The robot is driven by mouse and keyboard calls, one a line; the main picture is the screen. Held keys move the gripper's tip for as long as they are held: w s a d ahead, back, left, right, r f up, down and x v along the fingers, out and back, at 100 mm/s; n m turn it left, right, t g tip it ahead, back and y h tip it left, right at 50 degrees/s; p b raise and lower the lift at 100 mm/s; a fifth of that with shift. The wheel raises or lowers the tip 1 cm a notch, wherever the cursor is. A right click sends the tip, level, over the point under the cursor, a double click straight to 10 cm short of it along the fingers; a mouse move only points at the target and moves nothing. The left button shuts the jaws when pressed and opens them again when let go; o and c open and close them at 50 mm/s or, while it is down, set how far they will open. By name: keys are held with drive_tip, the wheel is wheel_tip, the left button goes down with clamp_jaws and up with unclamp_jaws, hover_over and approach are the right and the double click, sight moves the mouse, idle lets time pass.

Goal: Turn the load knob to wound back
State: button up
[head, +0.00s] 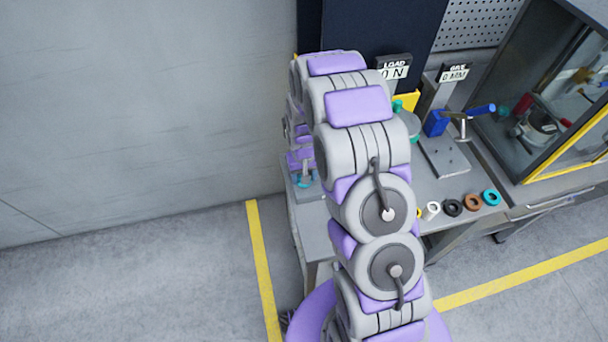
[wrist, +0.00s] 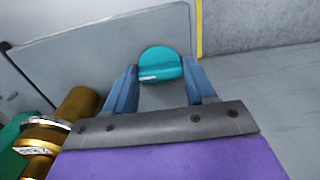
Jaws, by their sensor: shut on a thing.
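The load knob (wrist: 160,58) is a round teal piece with a pale mark, between the two blue fingers of my gripper (wrist: 161,68) in the wrist view. My gripper is shut on it. In the head view a small teal patch (head: 304,181) shows by the end of my arm at the left of the bench; my arm hides most of that area. The load display (head: 393,70) reads 0 N. A brass cylinder (wrist: 77,106) and a green part (wrist: 16,128) lie left of my gripper in the wrist view.
The second display (head: 454,74) reads 0 MM. A blue clamp-like fixture (head: 437,123) stands on the bench, with several coloured rings (head: 472,201) along its front edge. A glass-fronted cabinet (head: 548,100) is at the right. The floor at left is clear.

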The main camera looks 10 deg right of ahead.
drive_tip(key=n, duration=0.4)
drive_tip(key=shift+w+r+n, duration=0.15)
drive_tip(key=shift+w+n, duration=0.1)
drive_tip(key=shift+n, duration=0.05)
drive_tip(key=n+p, duration=0.1)
drive_tip(key=n, duration=0.3)
drive_tip(key=shift+n, duration=0.3)
drive_tip(key=n, duration=0.4)
drive_tip(key=shift+p, duration=0.4)
drive_tip(key=shift+n+p, duration=0.4)
drive_tip(key=shift+n, duration=1.7)
drive_tip(key=o, duration=1)
drive_tip(key=shift+o, duration=0.2)
drive_tip(key=shift+s, duration=0.1)
